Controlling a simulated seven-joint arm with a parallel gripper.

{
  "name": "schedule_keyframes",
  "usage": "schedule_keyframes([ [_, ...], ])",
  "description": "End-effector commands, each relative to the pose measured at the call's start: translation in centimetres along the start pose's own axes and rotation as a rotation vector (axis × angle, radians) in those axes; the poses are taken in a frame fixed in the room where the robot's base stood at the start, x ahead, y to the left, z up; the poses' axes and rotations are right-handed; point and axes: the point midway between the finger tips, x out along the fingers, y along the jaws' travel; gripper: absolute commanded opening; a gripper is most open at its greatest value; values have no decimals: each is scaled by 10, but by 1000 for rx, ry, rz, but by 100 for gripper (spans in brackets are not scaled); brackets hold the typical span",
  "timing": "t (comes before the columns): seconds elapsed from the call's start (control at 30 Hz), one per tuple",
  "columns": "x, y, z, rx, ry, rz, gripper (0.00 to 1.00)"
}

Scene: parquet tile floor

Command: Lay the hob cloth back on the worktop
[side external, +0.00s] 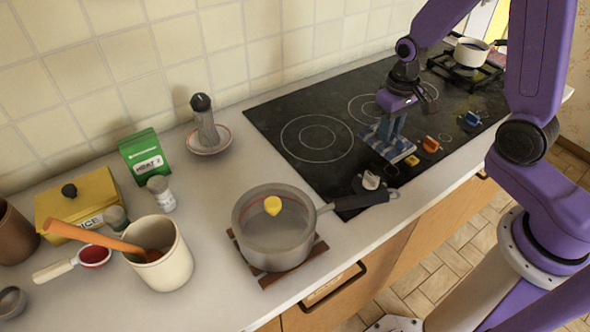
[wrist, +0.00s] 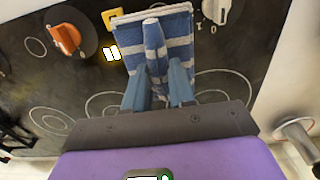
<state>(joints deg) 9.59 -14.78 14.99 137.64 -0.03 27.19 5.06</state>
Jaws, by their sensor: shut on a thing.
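A blue and white striped cloth (side external: 396,151) is on the black hob (side external: 268,112), near its front edge by the knobs. It also shows in the wrist view (wrist: 183,26), with a fold of it pinched up between my fingers. My gripper (wrist: 158,88) is shut on this fold and points down over the hob in the side view (side external: 385,128). The pale worktop (side external: 218,235) lies to the left of the hob. Whether the cloth's underside touches the glass is hard to tell.
Orange, white and blue knobs (side external: 431,144) surround the cloth.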

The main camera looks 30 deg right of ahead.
Motion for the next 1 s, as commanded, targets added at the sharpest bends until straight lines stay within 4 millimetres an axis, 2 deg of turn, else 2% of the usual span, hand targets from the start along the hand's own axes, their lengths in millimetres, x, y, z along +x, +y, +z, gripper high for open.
schedule_keyframes([
  [0.53, 0, 0, -1, 1, 0, 0, 0],
  [0.67, 0, -9, -10, -30, 0, 0, 0],
  [0.77, -1, -27, -26, -87, 0, 0, 0],
  [0.87, -3, -55, -47, -172, 2, -1, 0],
  [1.0, -4, -103, -74, -308, 1, -1, 0],
])
